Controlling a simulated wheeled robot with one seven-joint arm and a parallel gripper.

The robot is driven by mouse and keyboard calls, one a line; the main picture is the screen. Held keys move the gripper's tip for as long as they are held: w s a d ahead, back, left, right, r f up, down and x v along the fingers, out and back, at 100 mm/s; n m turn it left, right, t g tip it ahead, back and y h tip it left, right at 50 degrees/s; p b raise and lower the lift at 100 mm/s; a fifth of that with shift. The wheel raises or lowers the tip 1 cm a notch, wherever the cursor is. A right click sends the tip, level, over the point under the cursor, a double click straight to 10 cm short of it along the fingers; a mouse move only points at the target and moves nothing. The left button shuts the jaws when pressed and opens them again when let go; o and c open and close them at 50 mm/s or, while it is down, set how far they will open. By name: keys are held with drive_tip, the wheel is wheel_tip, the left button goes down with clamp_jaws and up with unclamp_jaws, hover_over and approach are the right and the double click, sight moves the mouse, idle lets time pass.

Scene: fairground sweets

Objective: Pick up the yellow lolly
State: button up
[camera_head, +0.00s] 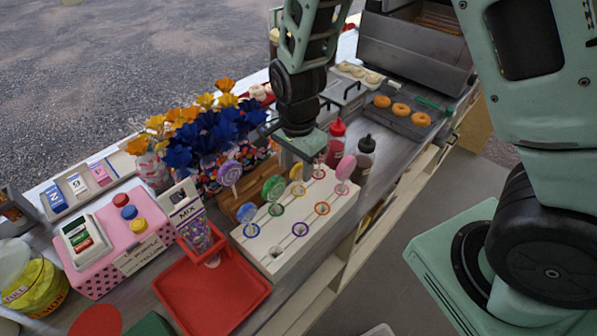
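A white lolly stand (285,254) with coloured rings round its holes stands on the counter. A yellow-orange lolly (297,173) stands toward its back edge, close below my gripper (297,160). My gripper points down over it and partly hides it. The fingers are small and dark here, and I cannot tell their opening or whether they touch the lolly. A green lolly (273,188) stands to its left and a pink lolly (346,167) to its right.
A red ketchup bottle (336,144) and a dark sauce bottle (364,160) stand right behind the stand. Blue and orange flowers (205,138) crowd the back left. A red tray (212,295) lies at the front left. Doughnuts (401,110) sit on a rack at the right.

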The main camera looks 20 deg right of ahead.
drive_tip(key=shift+w+f+p, duration=0.1)
drive_tip(key=shift+f+p, duration=0.3)
drive_tip(key=shift+f, duration=1.6)
clamp_jaws()
drive_tip(key=shift+r, duration=0.1)
drive_tip(key=shift+r+b, duration=0.6)
drive_tip(key=shift+r, duration=4.35)
drive_tip(key=shift+r, duration=0.1)
wheel_tip(320, 180, up, 6)
drive_tip(key=p, duration=0.9)
hover_over(297, 176)
drive_tip(key=w, duration=0.1)
drive_tip(key=shift+d+r, duration=0.2)
drive_tip(key=shift+d, duration=0.05)
